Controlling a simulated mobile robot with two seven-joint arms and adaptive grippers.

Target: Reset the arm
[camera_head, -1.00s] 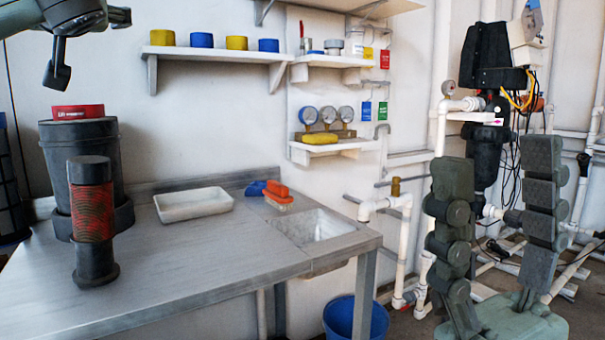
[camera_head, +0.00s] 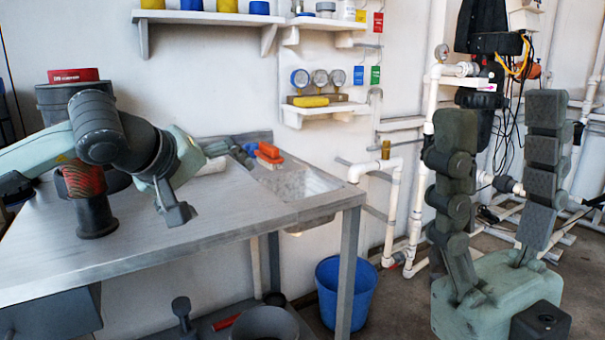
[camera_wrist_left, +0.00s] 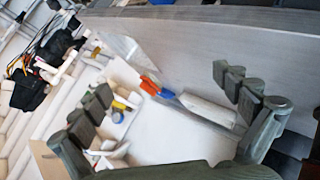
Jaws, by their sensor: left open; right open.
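My left gripper (camera_head: 215,188) reaches in from the left over the steel table in the head view. Its fingers are spread with nothing between them, and they also frame the left wrist view (camera_wrist_left: 162,82). My left forearm covers part of the black cylinder with red mesh (camera_head: 97,216) and the dark bucket (camera_head: 55,97). My right gripper (camera_head: 497,165) stands at the right, fingers pointing up, wide apart and empty. It is in front of the pipework, clear of the table.
A blue bucket (camera_head: 345,297) stands on the floor. A wall shelf (camera_head: 205,17) is above.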

